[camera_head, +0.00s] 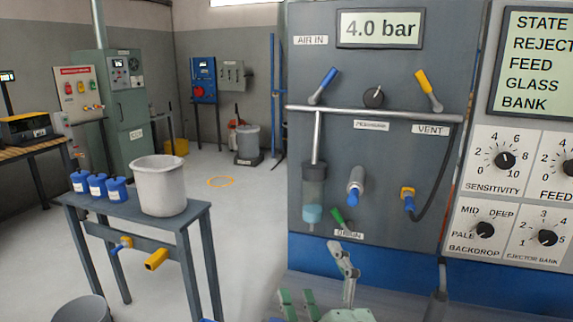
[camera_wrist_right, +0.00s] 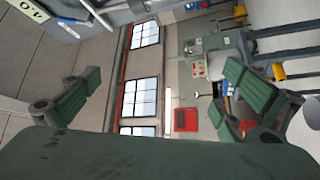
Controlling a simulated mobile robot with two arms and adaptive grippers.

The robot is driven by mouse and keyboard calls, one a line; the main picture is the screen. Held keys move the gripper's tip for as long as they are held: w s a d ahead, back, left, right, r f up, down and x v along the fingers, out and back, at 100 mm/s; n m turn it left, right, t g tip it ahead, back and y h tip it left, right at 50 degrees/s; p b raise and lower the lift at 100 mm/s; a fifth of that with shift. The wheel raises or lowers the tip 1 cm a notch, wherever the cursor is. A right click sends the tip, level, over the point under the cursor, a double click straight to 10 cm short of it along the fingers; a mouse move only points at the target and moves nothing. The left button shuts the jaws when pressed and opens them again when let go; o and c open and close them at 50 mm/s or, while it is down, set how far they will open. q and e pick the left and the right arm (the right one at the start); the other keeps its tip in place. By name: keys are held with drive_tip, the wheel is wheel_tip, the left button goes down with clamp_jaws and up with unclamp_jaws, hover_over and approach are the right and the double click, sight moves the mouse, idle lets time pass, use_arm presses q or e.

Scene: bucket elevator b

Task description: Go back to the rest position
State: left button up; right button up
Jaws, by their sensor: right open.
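My right gripper (camera_head: 320,280) is at the bottom of the head view, in front of the lower part of the grey air panel (camera_head: 420,180). It is open and empty. In the right wrist view its green-padded fingers stand wide apart, with nothing between them (camera_wrist_right: 160,88). The green drain handle (camera_head: 338,216) is on the panel above the gripper, apart from it. My left gripper is not in view.
A grey bucket (camera_head: 160,190) and several blue containers (camera_head: 97,186) stand on a small table (camera_head: 120,212) at the left. A control panel with knobs (camera_head: 505,190) is at the right. Open floor (camera_head: 240,230) lies between the table and the air panel.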

drive_tip(key=s+d+f+m+g+h, duration=0.35)
drive_tip(key=d+f+m, duration=0.2)
drive_tip(key=f, duration=0.55)
drive_tip(key=s+d+f+m+g+h, duration=0.3)
drive_tip(key=s+d+f+m+g, duration=0.25)
drive_tip(key=f, duration=0.55)
drive_tip(key=s+d+f+m+g, duration=0.2)
drive_tip(key=s+f+g, duration=0.3)
drive_tip(key=s, duration=0.4)
drive_tip(key=s+d+f+m+g, duration=0.25)
drive_tip(key=s+f, duration=0.35)
drive_tip(key=s, duration=0.4)
wheel_tip(320, 180, down, 25)
drive_tip(key=n+g, duration=0.1)
drive_tip(key=s+d+f+g, duration=0.1)
drive_tip(key=s+d+f, duration=0.2)
drive_tip(key=s+f, duration=1.4)
drive_tip(key=shift+s, duration=0.45)
drive_tip(key=shift+g, duration=0.25)
drive_tip(key=shift+c, duration=0.4)
